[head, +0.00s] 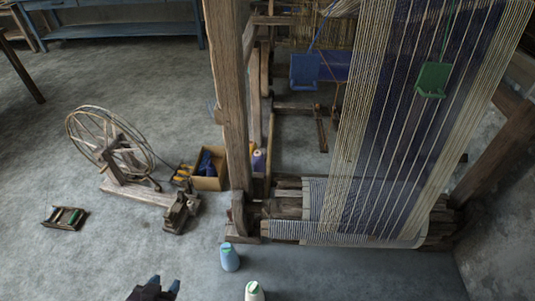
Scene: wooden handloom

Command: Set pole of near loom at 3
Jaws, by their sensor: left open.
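The wooden loom (232,110) stands at the centre right, with a thick upright post at its left. Striped blue and cream warp threads (390,120) slope down to woven cloth (350,232) at its low front beam. I cannot tell which part is the pole, and no number mark is readable. My right gripper is not in view.
A blue cone (229,258) and a white cone (254,291) stand on the floor before the loom. A spinning wheel (120,160), a box of yarn (207,168) and a small wooden frame (65,217) are at left. Blue and green blocks hang by the threads.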

